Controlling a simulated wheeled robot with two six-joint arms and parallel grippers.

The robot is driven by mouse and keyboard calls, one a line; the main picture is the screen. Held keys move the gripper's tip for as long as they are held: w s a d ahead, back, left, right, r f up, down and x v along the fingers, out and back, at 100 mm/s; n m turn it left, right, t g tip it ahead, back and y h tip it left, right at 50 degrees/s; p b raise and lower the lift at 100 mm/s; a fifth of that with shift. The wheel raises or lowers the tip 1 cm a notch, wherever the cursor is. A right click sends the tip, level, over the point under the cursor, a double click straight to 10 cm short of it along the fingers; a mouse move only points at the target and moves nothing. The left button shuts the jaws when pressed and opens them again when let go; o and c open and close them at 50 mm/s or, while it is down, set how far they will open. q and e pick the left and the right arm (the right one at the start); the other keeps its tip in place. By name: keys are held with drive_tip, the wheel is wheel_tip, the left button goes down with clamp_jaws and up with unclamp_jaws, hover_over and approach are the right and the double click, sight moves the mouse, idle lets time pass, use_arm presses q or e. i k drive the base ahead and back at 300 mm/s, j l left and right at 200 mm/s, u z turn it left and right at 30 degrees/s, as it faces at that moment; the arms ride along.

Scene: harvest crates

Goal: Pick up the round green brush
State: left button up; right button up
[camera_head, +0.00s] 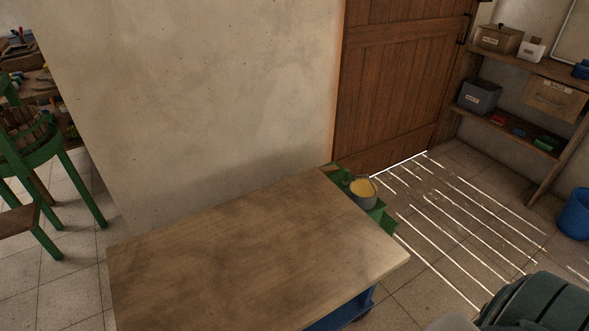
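I cannot make out a round green brush in the head view. A small green item (546,144) lies on the lower wall shelf at the right, too small to identify. A large dark green rounded thing (540,303) is cut off at the bottom right corner, and I cannot tell what it is. Neither of my grippers is in view.
A bare wooden tabletop (240,262) fills the front middle. A bucket with yellow contents (364,194) sits on a green holder at its far right corner. A wooden door (400,85), wall shelves (535,70), a blue bin (576,214) and a green chair (70,165) stand around.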

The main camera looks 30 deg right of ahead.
sight(345, 180)
drive_tip(key=l+u, duration=0.2)
drive_tip(key=l, duration=0.25)
drive_tip(key=l+u, duration=0.15)
drive_tip(key=l, duration=0.35)
drive_tip(key=l+u, duration=0.2)
drive_tip(key=l, duration=0.25)
drive_tip(key=k+l+u, duration=0.2)
drive_tip(key=l, duration=0.25)
drive_tip(key=l+u, duration=0.2)
drive_tip(key=l, duration=0.3)
drive_tip(key=k+l+u, duration=0.15)
drive_tip(key=l, duration=0.25)
